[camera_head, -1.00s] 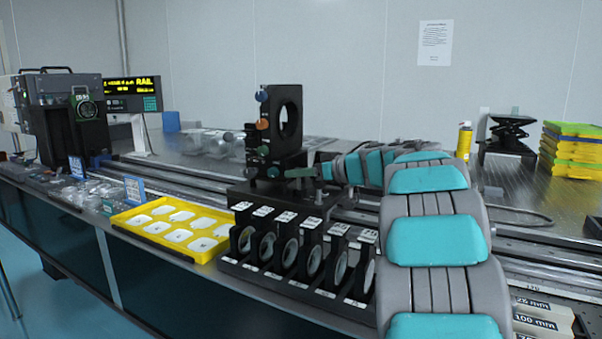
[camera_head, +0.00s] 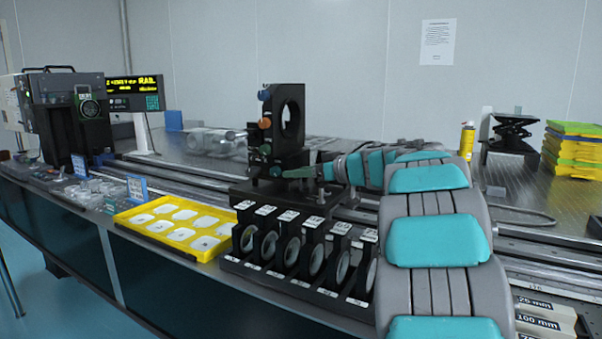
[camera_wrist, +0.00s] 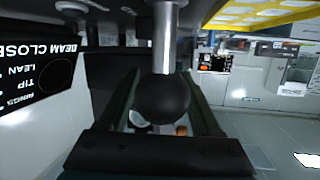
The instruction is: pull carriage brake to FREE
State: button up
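In the wrist view a lever ends in a round black knob (camera_wrist: 163,98) on a bright metal rod (camera_wrist: 166,35). I take it for the carriage brake, though no FREE mark is legible. My gripper (camera_wrist: 162,80) has its dark green fingers on either side of the knob. Whether they press on it I cannot tell. In the head view my gripper (camera_head: 298,172) is low at the black carriage (camera_head: 292,125), which carries a large ring and several coloured knobs on the rail. The knob is not distinguishable there.
A black rack of round optics (camera_head: 290,255) stands in front of the carriage. A yellow tray (camera_head: 130,215) lies to its left. A black panel reading BEAM CLOSE (camera_wrist: 35,75) is at left in the wrist view. Stacked yellow trays (camera_head: 570,155) are at the far right.

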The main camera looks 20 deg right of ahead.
jog(key=shift+s+d, duration=0.1)
jog(key=v, duration=0.7)
jog(key=shift+s+d+r, duration=0.1)
jog(key=shift+s, duration=0.2)
